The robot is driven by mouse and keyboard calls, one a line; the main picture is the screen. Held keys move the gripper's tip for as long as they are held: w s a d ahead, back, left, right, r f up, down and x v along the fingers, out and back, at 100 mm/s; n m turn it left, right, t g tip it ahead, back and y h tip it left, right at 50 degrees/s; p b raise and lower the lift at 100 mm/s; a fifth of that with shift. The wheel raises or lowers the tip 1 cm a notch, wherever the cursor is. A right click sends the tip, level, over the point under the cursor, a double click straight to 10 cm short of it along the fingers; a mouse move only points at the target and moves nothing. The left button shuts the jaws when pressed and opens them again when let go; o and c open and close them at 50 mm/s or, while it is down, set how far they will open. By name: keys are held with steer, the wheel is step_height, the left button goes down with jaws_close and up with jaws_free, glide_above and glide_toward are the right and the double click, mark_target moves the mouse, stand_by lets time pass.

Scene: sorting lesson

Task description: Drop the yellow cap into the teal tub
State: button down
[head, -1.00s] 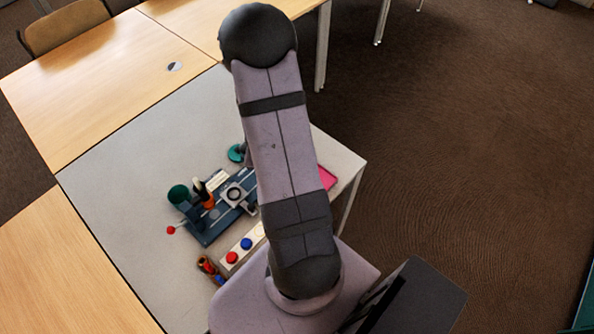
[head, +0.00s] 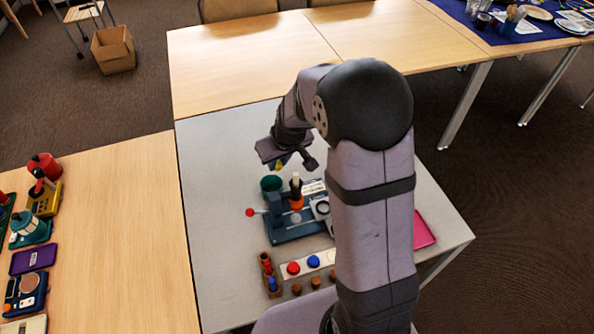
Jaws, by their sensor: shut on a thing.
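My gripper (head: 281,159) is shut on the yellow cap (head: 279,164). Only a small part of the cap shows below the dark fingers. A dark teal, round, open-topped tub (head: 271,184) stands on the grey table at the back left corner of a blue-grey fixture. The gripper and cap are above the table and appear just above and slightly right of the tub in the picture. I cannot tell exactly how far above the tub the cap is.
A white strip with red and blue buttons (head: 314,261) lies in front. A pink tray (head: 423,233) is at right. The grey table's left side is clear.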

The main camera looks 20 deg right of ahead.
steer(key=shift+b+x, duration=0.75)
steer(key=shift+x, duration=0.75)
steer(key=shift+w+d, duration=0.1)
steer(key=shift+w, duration=0.1)
steer(key=shift+f+b, duration=2.35)
steer(key=shift+f, duration=0.6)
steer(key=c, duration=1.5)
jaws_free()
steer(key=shift+r, duration=0.1)
steer(key=shift+v, duration=3.65)
